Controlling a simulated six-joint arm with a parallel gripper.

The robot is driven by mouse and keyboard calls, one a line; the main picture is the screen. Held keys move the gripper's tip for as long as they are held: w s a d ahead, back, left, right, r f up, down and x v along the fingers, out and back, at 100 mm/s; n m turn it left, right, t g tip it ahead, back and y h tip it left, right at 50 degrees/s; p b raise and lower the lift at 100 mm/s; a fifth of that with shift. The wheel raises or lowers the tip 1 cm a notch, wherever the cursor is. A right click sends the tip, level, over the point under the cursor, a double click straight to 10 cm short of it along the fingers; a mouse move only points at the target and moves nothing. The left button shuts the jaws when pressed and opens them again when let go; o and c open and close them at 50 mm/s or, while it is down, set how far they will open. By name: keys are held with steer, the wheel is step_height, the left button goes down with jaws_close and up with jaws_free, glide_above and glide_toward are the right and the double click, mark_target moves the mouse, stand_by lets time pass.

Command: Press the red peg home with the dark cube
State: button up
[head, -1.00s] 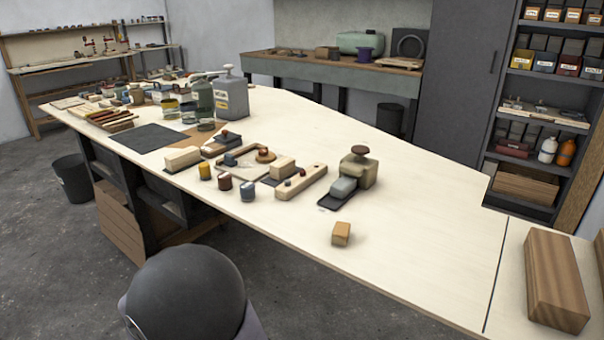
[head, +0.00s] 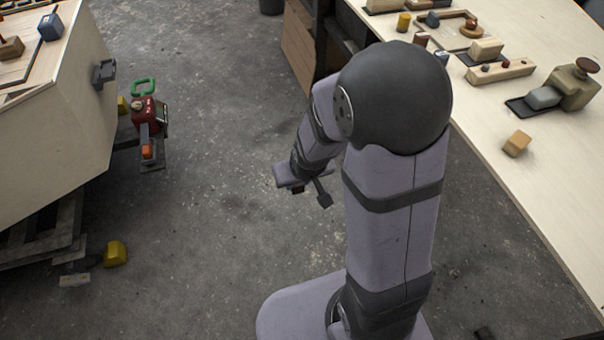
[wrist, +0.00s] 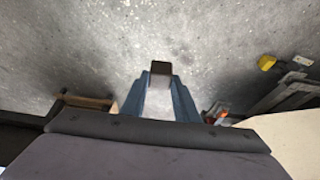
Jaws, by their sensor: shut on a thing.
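My gripper (head: 310,194) hangs over the bare floor, away from the bench. In the wrist view my gripper (wrist: 160,84) is shut on a small dark block, which I take to be the dark cube (wrist: 161,67), at its fingertips. In the head view the held cube is too small to make out. A long wooden block (head: 487,75) on the right bench carries two small pegs, one of them reddish (head: 504,63). Another brown block (head: 10,46) with an orange-red peg is cut by the left edge. I cannot tell which peg is the task's.
A pale case (head: 60,125) stands at left, with a blue block (head: 51,26) on it. A red device (head: 145,110) with a green handle is beside it. A yellow block (head: 115,254) lies on the floor. The right bench (head: 500,180) holds a wooden cube (head: 516,143). Open floor lies between.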

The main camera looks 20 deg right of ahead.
steer(key=w+d+r+m+p, duration=0.1)
steer(key=w+d+r+p, duration=0.15)
steer(key=r+p, duration=1.6)
steer(key=w+d+r+p, duration=0.1)
steer(key=d+r+p, duration=0.2)
steer(key=r+p, duration=1.5)
steer(key=w+d+r+m+h, duration=0.1)
steer(key=d+m, duration=0.1)
steer(key=d, duration=0.9)
steer(key=w+d+r+m+h, duration=0.1)
steer(key=d+r+m, duration=0.15)
steer(key=d, duration=0.85)
steer(key=s+d+m, duration=0.1)
steer(key=s+d, duration=0.2)
steer(key=d, duration=0.3)
steer(key=s+d+m, duration=0.1)
steer(key=s+d, duration=0.2)
steer(key=d, duration=0.4)
steer(key=s+d+m+g+h, duration=0.1)
steer(key=s+d, duration=0.1)
steer(key=d, duration=0.4)
steer(key=shift+s+d+f+b, duration=0.2)
steer(key=shift+s+f+b, duration=0.1)
steer(key=shift+s+f, duration=0.1)
steer(key=shift+m, duration=0.25)
steer(key=b, duration=0.4)
glide_above(504, 66)
steer(key=shift+s+f, duration=0.15)
steer(key=shift+f, duration=2.55)
steer(key=shift+f, duration=0.3)
